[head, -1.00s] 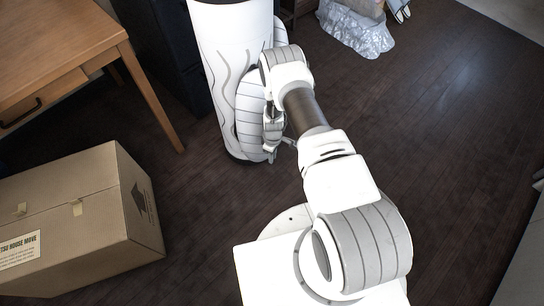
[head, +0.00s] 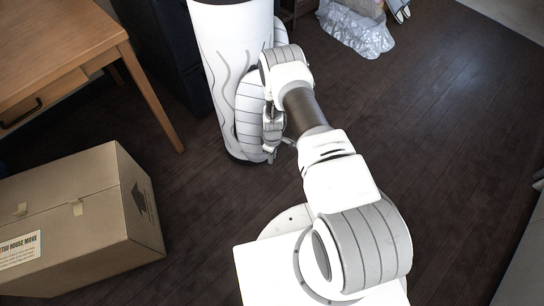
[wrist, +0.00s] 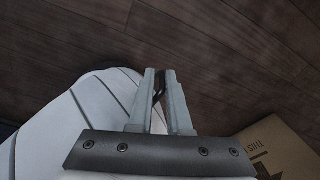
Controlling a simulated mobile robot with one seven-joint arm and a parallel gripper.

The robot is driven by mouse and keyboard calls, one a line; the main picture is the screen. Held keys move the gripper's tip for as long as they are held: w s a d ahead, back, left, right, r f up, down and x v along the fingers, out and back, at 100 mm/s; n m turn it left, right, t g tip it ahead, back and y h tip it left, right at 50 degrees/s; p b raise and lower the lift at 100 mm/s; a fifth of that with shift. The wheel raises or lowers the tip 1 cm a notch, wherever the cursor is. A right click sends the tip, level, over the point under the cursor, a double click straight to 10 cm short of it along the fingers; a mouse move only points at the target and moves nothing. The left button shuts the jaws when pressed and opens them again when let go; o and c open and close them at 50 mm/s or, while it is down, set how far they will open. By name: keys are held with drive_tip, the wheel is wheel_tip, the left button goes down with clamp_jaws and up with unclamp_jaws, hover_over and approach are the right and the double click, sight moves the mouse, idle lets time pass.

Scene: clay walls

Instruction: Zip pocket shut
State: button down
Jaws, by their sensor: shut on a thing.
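A tall white bag (head: 232,45) with grey wavy lines stands upright on the floor in the head view. A bulging, ribbed pocket (head: 247,110) sits on its right side, partly hidden behind my arm. My gripper (head: 271,152) points down beside the pocket, near its lower right edge. In the wrist view the pocket (wrist: 75,115) fills the lower left, close to the fingers. My gripper (wrist: 160,75) is shut on a small dark zip pull (wrist: 159,88) between the fingertips. The zip line itself is hidden, so I cannot tell how far the pocket is closed.
A cardboard box (head: 75,220) stands on the floor at the left, below a wooden table (head: 60,45). A dark cabinet (head: 170,50) stands behind the bag. A crumpled clear plastic bag (head: 357,30) lies at the back.

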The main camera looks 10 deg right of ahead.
wheel_tip(320, 180, up, 20)
drive_tip(key=p, duration=1)
drive_tip(key=shift+w+r, duration=0.1)
drive_tip(key=shift+r, duration=0.05)
drive_tip(key=c, duration=1)
unclamp_jaws()
drive_tip(key=shift+o, duration=0.2)
wheel_tip(320, 180, up, 17)
drive_tip(key=p, duration=0.4)
drive_tip(key=shift+d+r, duration=0.15)
drive_tip(key=shift+r, duration=0.05)
drive_tip(key=shift+w, duration=0.1)
